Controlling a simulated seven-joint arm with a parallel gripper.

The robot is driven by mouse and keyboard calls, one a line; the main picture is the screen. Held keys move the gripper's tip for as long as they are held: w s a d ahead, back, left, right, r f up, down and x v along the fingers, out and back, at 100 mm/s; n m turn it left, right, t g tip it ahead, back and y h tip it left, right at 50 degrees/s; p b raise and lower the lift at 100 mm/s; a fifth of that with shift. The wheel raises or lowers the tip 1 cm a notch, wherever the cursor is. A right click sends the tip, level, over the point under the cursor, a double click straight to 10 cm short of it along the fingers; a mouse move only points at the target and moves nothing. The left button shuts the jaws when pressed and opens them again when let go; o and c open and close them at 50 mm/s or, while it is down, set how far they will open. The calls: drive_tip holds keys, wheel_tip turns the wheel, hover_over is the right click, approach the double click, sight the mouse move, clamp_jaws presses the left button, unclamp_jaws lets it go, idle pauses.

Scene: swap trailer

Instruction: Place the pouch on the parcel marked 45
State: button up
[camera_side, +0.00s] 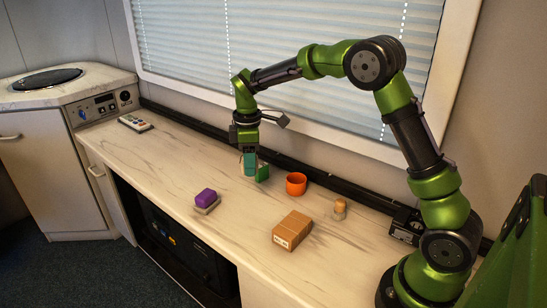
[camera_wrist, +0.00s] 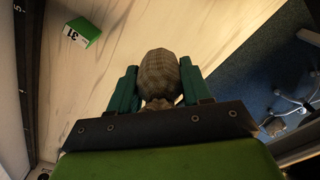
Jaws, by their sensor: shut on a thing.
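My gripper (camera_side: 250,165) hangs low over the counter, left of the orange cup. In the wrist view its green fingers (camera_wrist: 158,82) are shut on a rounded, woven grey-beige pouch (camera_wrist: 158,68). The pouch is mostly hidden by the fingers in the side view, and I cannot tell whether it touches the counter. A green parcel marked 31 (camera_wrist: 84,32) stands close to the gripper; it also shows in the side view (camera_side: 263,173). A brown parcel (camera_side: 292,230) lies at the front right, its label too small to read. No 45 is legible in either view.
A purple block (camera_side: 205,196) rests on a grey piece near the front edge. An orange cup (camera_side: 296,184) and a wooden peg-like object (camera_side: 340,208) stand at the back right. A remote (camera_side: 135,123) lies far left. The counter (camera_side: 240,225) is clear between purple block and brown parcel.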

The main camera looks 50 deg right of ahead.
drive_tip(key=s+r, duration=0.3)
drive_tip(key=s, duration=0.2)
hover_over(293, 224)
wheel_tip(293, 224, down, 5)
drive_tip(key=shift+f, duration=2.7)
drive_tip(key=o, duration=1.1)
drive_tip(key=shift+f, duration=0.1)
drive_tip(key=shift+c, duration=0.2)
